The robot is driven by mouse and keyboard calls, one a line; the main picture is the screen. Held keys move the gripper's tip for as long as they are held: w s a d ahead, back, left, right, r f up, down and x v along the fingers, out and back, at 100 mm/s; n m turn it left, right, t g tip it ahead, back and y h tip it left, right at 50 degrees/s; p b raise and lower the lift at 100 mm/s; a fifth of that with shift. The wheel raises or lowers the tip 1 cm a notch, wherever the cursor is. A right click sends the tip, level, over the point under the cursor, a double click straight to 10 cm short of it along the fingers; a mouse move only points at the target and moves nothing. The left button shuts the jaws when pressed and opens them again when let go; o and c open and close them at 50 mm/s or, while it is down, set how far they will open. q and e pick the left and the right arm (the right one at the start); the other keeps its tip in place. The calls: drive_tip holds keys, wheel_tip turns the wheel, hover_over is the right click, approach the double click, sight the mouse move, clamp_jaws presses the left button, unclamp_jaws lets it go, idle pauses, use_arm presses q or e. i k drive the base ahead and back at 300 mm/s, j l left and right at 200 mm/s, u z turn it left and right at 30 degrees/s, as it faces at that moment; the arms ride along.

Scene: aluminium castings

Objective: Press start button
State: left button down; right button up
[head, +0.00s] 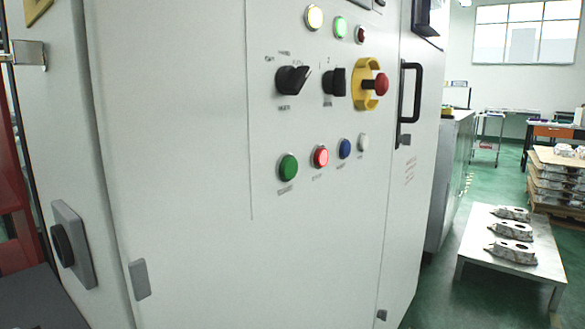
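A white control cabinet (190,150) fills most of the head view. On its panel, a row of round push buttons sits below the switches: a green button (288,167) at the left, a red button (321,157), a blue button (345,148) and a small white button (363,142). The labels by the buttons are too small to read, so I cannot read which is marked start. Neither of my grippers is in view.
Above the buttons are two black rotary switches (292,79) and a red emergency stop (381,84) on a yellow guard. A black handle (409,105) sticks out at the right. A low table (485,240) with castings stands at the right on green floor.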

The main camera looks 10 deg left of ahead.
sight(290, 166)
drive_tip(key=l+u, duration=0.35)
drive_tip(key=u, duration=0.15)
drive_tip(key=k+l+u, duration=0.1)
drive_tip(key=l+u, duration=0.2)
drive_tip(key=u, duration=0.2)
drive_tip(key=k+l+u, duration=0.15)
drive_tip(key=l+u, duration=0.15)
drive_tip(key=u, duration=0.15)
drive_tip(key=k+l+u, duration=0.2)
drive_tip(key=u, duration=0.3)
drive_tip(key=k+l+u, duration=0.15)
drive_tip(key=u, duration=0.35)
drive_tip(key=k, duration=0.05)
